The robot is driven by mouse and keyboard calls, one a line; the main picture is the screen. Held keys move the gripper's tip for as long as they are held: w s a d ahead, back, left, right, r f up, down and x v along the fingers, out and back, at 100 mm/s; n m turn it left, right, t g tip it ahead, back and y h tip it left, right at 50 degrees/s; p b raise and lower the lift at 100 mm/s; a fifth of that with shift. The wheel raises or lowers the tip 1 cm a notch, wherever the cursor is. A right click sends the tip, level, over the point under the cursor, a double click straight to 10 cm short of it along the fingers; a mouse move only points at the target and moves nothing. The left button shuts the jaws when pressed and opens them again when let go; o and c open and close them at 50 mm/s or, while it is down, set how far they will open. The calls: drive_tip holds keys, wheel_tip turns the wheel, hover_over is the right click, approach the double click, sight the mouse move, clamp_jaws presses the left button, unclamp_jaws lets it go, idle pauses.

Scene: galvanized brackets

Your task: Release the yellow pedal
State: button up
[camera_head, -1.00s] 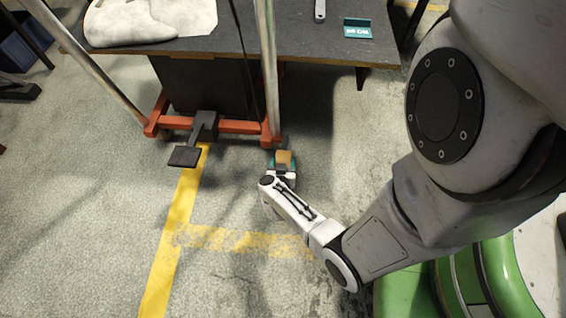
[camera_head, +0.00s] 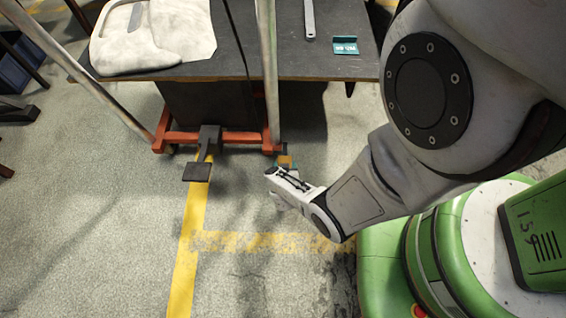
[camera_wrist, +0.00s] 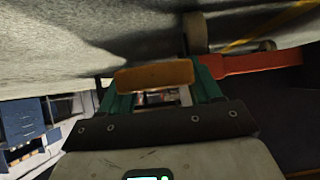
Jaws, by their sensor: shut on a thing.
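The yellow pedal (camera_wrist: 155,76) shows in the wrist view as an orange-yellow bar across the tips of my gripper (camera_wrist: 158,92). Its teal fingers are shut on the pedal, one on each side. In the head view only a small part of the yellow pedal (camera_head: 285,160) shows, low beside the right end of the orange cart frame. My gripper (camera_head: 283,168) is there, mostly hidden behind my own wrist.
The orange cart frame (camera_head: 236,137) stands just behind my gripper, with a black foot pedal (camera_head: 197,172) to the left. The dark table (camera_head: 285,62) carries a pale sheet (camera_head: 150,35) and a teal sign (camera_head: 345,46). The floor in front is clear, with yellow lines (camera_head: 190,235).

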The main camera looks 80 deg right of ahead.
drive_tip(key=shift+d+r+y+p, duration=0.25)
drive_tip(key=shift+r+y+p, duration=0.35)
drive_tip(key=shift+p, duration=0.65)
drive_tip(key=shift+d+r+y+p, duration=0.35)
drive_tip(key=shift+r+p, duration=0.35)
drive_tip(key=shift+p, duration=0.55)
drive_tip(key=shift+a+r+y+p, duration=0.1)
drive_tip(key=shift+a+y+p, duration=0.05)
drive_tip(key=shift+y+p, duration=0.15)
drive_tip(key=shift+w, duration=0.2)
drive_tip(key=o, duration=1.1)
drive_tip(key=shift+c, duration=0.2)
drive_tip(key=o, duration=0.4)
drive_tip(key=shift+a, duration=0.15)
drive_tip(key=shift+s, duration=0.1)
drive_tip(key=shift+a, duration=0.15)
drive_tip(key=shift+p+v, duration=5.05)
drive_tip(key=shift+v, duration=0.2)
